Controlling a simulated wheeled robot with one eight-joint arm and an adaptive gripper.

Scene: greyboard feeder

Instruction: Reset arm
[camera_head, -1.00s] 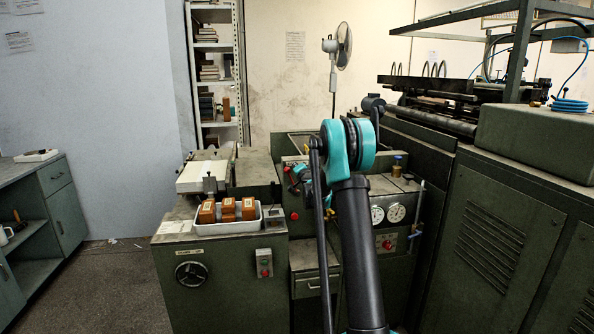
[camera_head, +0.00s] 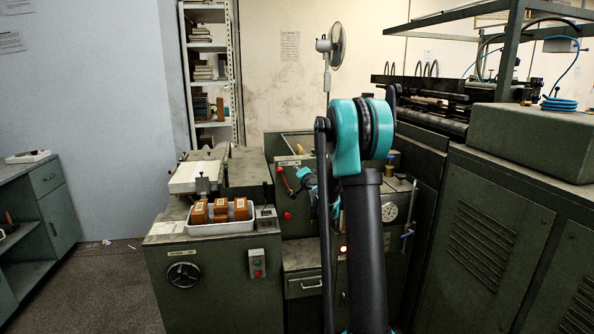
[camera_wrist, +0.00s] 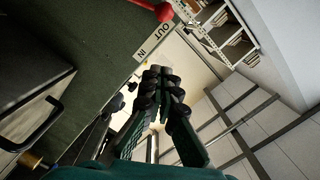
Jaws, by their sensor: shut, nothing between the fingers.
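My gripper (camera_wrist: 166,90) shows in the wrist view with its dark, jointed fingers close together and nothing between them. In the head view, my black and teal arm stands in front of the machine's middle and mostly hides the gripper. The red lever (camera_head: 281,172) shows left of the arm there.
The green feeder machine (camera_head: 205,270) carries a white tray (camera_head: 222,228) with brown blocks. A large green cabinet (camera_head: 490,240) stands close on the right. A shelf (camera_head: 210,75) and a fan (camera_head: 337,45) stand behind. Open floor (camera_head: 90,285) lies at left.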

